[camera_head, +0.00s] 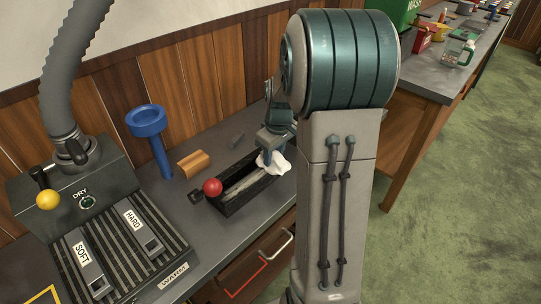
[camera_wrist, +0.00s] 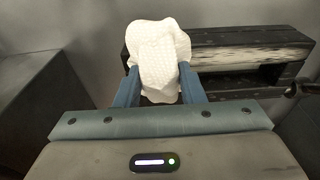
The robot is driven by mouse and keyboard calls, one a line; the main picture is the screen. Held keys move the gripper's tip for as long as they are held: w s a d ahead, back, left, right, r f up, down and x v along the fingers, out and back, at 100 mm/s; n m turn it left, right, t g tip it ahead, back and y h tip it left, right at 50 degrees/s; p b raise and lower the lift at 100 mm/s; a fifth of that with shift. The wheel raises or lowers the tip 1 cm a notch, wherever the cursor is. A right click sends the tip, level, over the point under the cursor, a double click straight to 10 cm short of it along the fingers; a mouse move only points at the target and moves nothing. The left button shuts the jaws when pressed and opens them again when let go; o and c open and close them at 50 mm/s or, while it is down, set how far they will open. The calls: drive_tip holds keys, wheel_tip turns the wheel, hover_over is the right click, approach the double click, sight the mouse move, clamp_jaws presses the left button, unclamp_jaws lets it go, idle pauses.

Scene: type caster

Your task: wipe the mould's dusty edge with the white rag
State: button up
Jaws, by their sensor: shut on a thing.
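The white rag (camera_head: 275,163) is held in my gripper (camera_head: 268,155), at the right end of the mould. The mould (camera_head: 238,184) is a long dark block with an open slot, lying on the grey bench. In the wrist view the rag (camera_wrist: 160,55) is bunched between the two blue fingers of my gripper (camera_wrist: 158,88) and covers the left end of the mould (camera_wrist: 215,40). A pale, dusty-looking strip (camera_wrist: 255,57) runs along the mould's edge to the right of the rag. Whether the rag touches the edge is hard to tell.
A red ball knob (camera_head: 212,187) stands at the mould's left end. A wooden block (camera_head: 193,163) and a blue funnel-topped post (camera_head: 150,135) are behind and left. My arm hides the bench's right part.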

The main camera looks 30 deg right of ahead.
drive_tip(key=shift+s+f, duration=0.1)
drive_tip(key=shift+f, duration=0.05)
drive_tip(key=shift+r+p, duration=2.15)
drive_tip(key=shift+r, duration=0.9)
drive_tip(key=shift+r, duration=0.15)
drive_tip(key=shift+r+p, duration=1.1)
drive_tip(key=shift+r, duration=0.3)
drive_tip(key=shift+f, duration=0.2)
drive_tip(key=shift+d+f+b, duration=0.1)
drive_tip(key=shift+f+b, duration=2.65)
drive_tip(key=shift+f, duration=0.5)
drive_tip(key=shift+f+b, duration=0.8)
drive_tip(key=shift+f, duration=0.2)
